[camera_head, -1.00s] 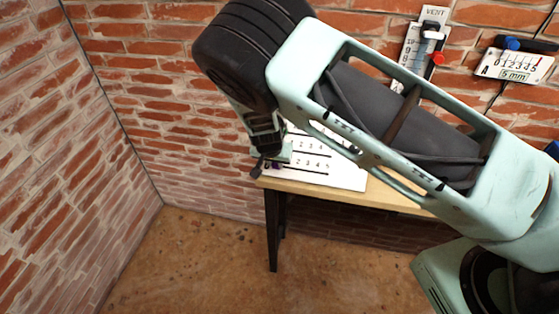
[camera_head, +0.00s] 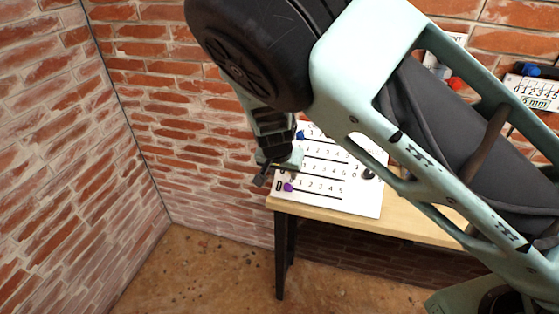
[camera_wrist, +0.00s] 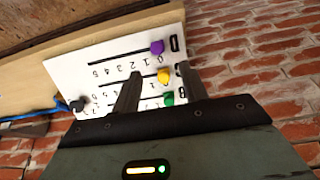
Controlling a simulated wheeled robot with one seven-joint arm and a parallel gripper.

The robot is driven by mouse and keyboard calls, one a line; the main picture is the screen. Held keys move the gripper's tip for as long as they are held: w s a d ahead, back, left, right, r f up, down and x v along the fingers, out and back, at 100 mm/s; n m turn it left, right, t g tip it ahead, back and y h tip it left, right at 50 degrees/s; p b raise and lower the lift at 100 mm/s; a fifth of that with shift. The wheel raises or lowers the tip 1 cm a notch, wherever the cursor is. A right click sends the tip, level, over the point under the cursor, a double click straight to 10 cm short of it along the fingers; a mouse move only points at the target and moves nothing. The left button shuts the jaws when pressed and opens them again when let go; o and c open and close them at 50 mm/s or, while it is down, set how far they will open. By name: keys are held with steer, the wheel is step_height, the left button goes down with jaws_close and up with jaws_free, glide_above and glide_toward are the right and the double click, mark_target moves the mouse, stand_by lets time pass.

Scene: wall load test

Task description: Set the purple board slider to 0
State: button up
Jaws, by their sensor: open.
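The purple slider (camera_head: 289,187) is a small knob on the lowest row of a white board (camera_head: 350,205), beside the D label. In the wrist view the purple slider (camera_wrist: 157,47) sits at the 0 end of its slot, close to the 0 mark. My gripper (camera_head: 277,170) is open just beyond the purple knob in the head view, apart from it. In the wrist view its two fingers (camera_wrist: 158,70) stand either side of the yellow knob (camera_wrist: 164,76), with the purple knob beyond the tips. Nothing visible is held.
A green knob (camera_wrist: 168,98) and a blue knob (camera_head: 300,135) are on other rows. A black knob (camera_head: 368,174) is at the board's right. The board lies on a wooden table (camera_head: 410,215). Brick walls stand behind and left. A small scale panel (camera_head: 535,92) hangs right.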

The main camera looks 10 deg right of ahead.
steer(key=v, duration=0.8)
steer(key=shift+r+b, duration=0.3)
steer(key=shift+b, duration=0.15)
steer(key=shift+s, duration=0.2)
steer(key=s+d+r+n+g+y+b, duration=0.1)
steer(key=s+n, duration=0.5)
steer(key=s, duration=0.8)
steer(key=s+d+r+n+g+y+b, duration=0.1)
steer(key=s+n, duration=0.6)
steer(key=s, duration=0.8)
step_height(320, 180, up, 2)
steer(key=d+g+b, duration=0.1)
steer(key=g+b, duration=0.1)
steer(key=b, duration=0.1)
steer(key=shift+s+d+y, duration=0.25)
steer(key=shift+s+y, duration=0.05)
steer(key=shift+s, duration=0.05)
